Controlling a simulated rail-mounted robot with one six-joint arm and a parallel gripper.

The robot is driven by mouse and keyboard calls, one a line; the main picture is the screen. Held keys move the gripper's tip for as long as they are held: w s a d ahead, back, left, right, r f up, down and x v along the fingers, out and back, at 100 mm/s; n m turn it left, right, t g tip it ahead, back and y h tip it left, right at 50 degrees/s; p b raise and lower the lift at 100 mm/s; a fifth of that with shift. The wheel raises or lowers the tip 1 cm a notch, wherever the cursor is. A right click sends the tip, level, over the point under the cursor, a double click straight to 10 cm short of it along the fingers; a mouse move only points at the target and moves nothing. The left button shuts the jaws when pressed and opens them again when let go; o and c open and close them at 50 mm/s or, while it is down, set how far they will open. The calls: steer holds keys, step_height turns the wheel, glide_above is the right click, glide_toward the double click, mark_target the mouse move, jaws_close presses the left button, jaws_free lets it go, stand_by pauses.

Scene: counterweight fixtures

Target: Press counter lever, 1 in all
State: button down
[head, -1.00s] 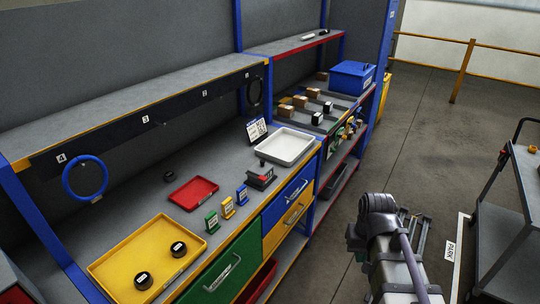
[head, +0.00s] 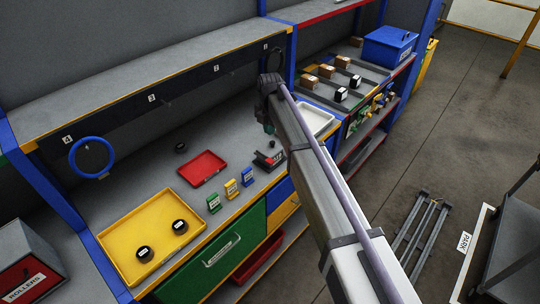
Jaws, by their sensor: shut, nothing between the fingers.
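The counter (head: 269,160) is a small dark box with a reddish face. It sits on the grey bench near the front edge, left of the white tray. Its lever is too small to make out clearly. My arm reaches in from the lower right. My gripper (head: 269,129) points down above and just behind the counter in the picture, apart from it as far as I can tell. The gripper is shut and holds nothing. My arm hides part of the white tray and the bench to the right.
A red tray (head: 202,168) and a yellow tray (head: 112,233) with two black pucks lie further left. The white tray (head: 318,118) is close on the right. A shelf (head: 150,70) with hooks overhangs behind.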

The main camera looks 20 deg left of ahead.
steer(key=b, duration=1.4)
glide_toward(271, 160)
step_height(271, 160, down, 8)
steer(key=shift+s+r, duration=0.1)
steer(key=shift+s, duration=0.05)
steer(key=shift+r, duration=0.15)
